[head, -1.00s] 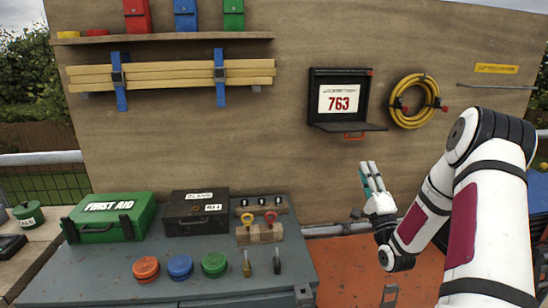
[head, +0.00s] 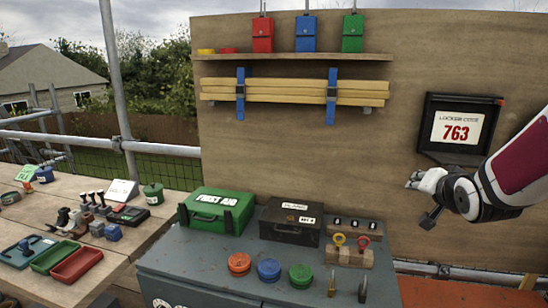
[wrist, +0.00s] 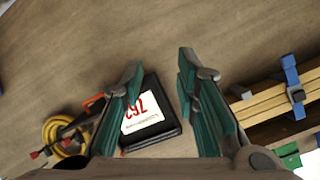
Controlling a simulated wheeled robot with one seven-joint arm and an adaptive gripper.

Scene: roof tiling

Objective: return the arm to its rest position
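My gripper (head: 420,184) is at the right of the head view, in front of the wooden board and just left of the open black case with the 763 card (head: 457,128). In the wrist view my gripper (wrist: 158,85) has its two teal-padded fingers spread well apart with nothing between them. Beyond the fingers, the wrist view shows bare board and the 763 case (wrist: 158,142), partly behind the left finger. My arm comes in from the right edge of the head view.
A grey cabinet top (head: 205,262) below holds a green first aid box (head: 215,211), a black box (head: 290,220) and several round tins. Strapped timber (head: 290,92) hangs on the board under a shelf (head: 290,57). A side bench (head: 130,240) with trays stands left. A yellow hose (wrist: 65,135) shows in the wrist view.

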